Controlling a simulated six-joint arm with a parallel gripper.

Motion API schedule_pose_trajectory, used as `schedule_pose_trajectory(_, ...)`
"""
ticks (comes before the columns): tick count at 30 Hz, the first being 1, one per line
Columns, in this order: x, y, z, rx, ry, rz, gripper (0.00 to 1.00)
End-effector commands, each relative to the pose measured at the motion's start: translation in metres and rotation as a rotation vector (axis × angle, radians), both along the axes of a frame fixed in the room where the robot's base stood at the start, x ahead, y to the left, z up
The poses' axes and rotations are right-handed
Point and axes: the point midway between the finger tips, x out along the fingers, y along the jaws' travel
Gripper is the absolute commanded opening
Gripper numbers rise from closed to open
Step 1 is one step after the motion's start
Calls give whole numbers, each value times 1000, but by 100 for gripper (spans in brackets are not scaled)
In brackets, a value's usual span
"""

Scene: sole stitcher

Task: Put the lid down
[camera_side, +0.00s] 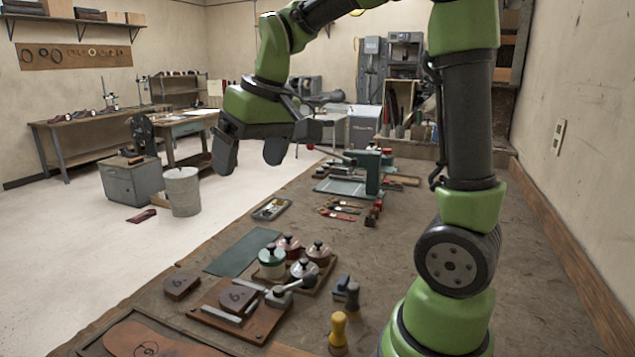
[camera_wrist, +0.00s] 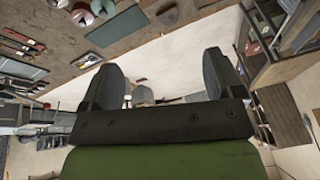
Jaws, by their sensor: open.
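Several small round pots with dark-knobbed lids stand together on a wooden tray (camera_side: 325,278) on the bench in the side view. One pot (camera_side: 271,262) is green and white; the others, such as this pot (camera_side: 318,254), have reddish or pale lids. I cannot tell which lid the task means, and no lid is off its pot as far as I can see. My gripper (camera_side: 250,158) is open and empty, high above the bench's left edge and apart from the pots. In the wrist view its two dark fingers (camera_wrist: 166,85) are spread with nothing between them.
A green mat (camera_side: 238,253) lies left of the pots. A wooden board with a metal clamp (camera_side: 240,312) is in front of them, and a yellow-handled tool (camera_side: 338,330) stands nearby. A green press (camera_side: 368,170) stands farther back. The bench's right side is fairly clear.

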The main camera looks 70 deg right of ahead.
Motion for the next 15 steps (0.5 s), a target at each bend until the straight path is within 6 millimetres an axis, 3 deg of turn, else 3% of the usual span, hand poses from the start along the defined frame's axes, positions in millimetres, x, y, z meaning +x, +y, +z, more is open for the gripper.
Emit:
schedule_pose_trajectory(3,-43,33,19,38,-99,-9,87)
schedule_pose_trajectory(9,-107,67,18,127,-224,-33,87)
schedule_pose_trajectory(14,-133,78,10,176,-274,-44,87)
schedule_pose_trajectory(15,-136,79,8,183,-281,-46,92)
